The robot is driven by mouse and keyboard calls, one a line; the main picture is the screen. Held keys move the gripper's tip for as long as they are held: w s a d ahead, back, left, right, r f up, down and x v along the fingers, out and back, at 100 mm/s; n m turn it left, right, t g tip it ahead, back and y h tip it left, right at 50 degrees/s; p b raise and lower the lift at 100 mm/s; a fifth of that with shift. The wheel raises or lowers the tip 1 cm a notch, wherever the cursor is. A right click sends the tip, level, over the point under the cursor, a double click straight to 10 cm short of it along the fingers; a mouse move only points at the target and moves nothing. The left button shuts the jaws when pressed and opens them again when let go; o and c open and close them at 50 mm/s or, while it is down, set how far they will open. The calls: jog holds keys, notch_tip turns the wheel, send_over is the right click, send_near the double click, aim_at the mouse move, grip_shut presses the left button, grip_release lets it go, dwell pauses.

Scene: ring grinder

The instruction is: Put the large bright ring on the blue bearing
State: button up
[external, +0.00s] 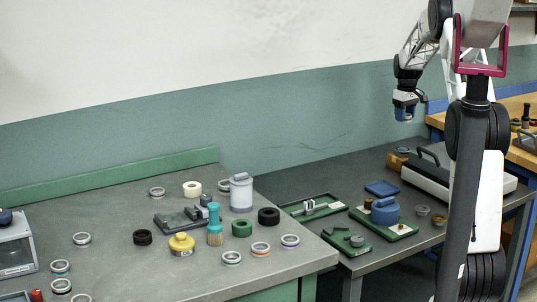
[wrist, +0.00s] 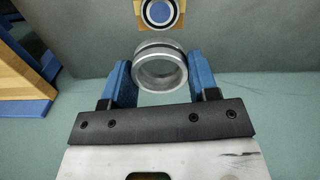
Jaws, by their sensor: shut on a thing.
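My gripper (wrist: 161,70) is shut on a large bright metal ring (wrist: 160,86). The blue fingers press on its left and right sides, and its open hole faces the wrist camera. Beyond the ring, at the top of the wrist view, a blue disc with pale and dark rings around it, apparently the blue bearing (wrist: 159,11), sits on a tan block. The held ring and the bearing look apart. In the external view my gripper (external: 405,108) is in the air above a small tan block (external: 397,160) at the back of the right table. The held ring cannot be made out there.
A grey machine with a handle (external: 455,178) stands right of the tan block. Green trays with parts and a blue domed piece (external: 385,210) lie in front. The left table (external: 200,265) holds several rings, a grey canister (external: 241,193) and a brush (external: 214,225).

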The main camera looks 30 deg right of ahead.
jog(key=shift+f, duration=0.3)
jog(key=shift+f, duration=0.1)
send_over(402, 149)
jog(key=shift+w+d+f, duration=0.1)
jog(key=shift+d+f, duration=0.05)
jog(key=shift+f, duration=2.25)
jog(key=shift+f, duration=2.5)
jog(key=shift+f, duration=0.15)
jog(key=o, duration=1)
notch_tip(402, 149, up, 12)
jog(key=shift+r, duration=0.15)
